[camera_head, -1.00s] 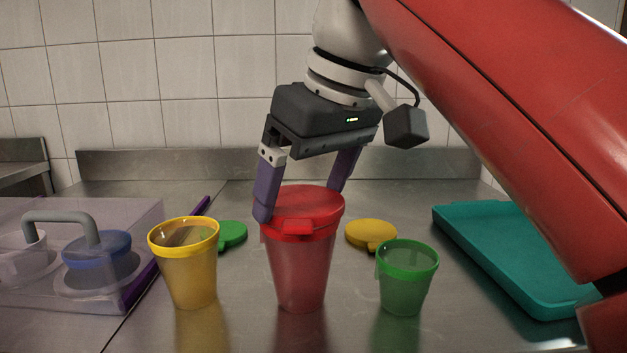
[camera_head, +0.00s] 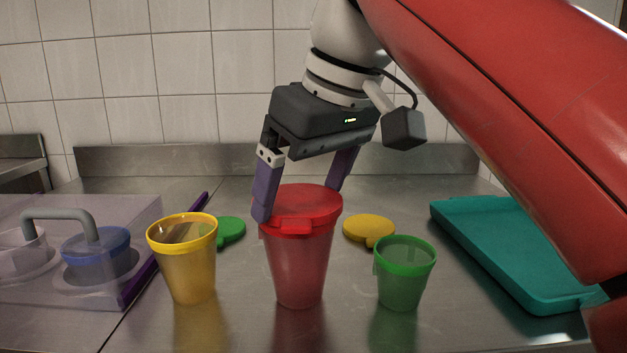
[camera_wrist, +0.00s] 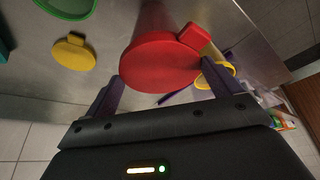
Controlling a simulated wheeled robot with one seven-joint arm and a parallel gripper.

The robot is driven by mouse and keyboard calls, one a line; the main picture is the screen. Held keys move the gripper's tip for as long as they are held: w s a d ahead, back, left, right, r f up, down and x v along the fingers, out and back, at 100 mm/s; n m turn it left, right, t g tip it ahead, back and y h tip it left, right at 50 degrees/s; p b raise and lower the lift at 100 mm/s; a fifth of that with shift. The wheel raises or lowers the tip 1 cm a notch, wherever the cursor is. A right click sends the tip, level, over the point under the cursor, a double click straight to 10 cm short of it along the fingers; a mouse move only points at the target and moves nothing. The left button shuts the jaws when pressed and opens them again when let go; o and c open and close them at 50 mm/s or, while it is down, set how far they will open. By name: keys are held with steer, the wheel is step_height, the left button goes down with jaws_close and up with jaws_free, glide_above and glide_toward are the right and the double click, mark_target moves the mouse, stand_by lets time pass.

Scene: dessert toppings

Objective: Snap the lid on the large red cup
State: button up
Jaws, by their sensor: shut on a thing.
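The large red cup (camera_head: 298,275) stands upright in the middle of the steel counter. The red lid (camera_head: 300,204) lies over its mouth, with its tab toward the head camera; whether it is fully snapped on I cannot tell. My gripper (camera_head: 300,200) comes from above and behind, with its purple fingers on either side of the lid, shut on it. In the wrist view the red lid (camera_wrist: 160,62) sits between the fingers, and its tab points to the upper right.
A yellow cup (camera_head: 187,265) stands to the left and a green cup (camera_head: 404,277) to the right, both open. A green lid (camera_head: 230,229) and a yellow lid (camera_head: 369,229) lie behind. A clear cover with a grey handle (camera_head: 62,216) is far left; a teal tray (camera_head: 500,250) is at right.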

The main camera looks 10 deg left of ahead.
steer(key=shift+f, duration=0.25)
stand_by(0.5)
steer(key=o, duration=0.7)
steer(key=shift+r, duration=3)
jaws_close()
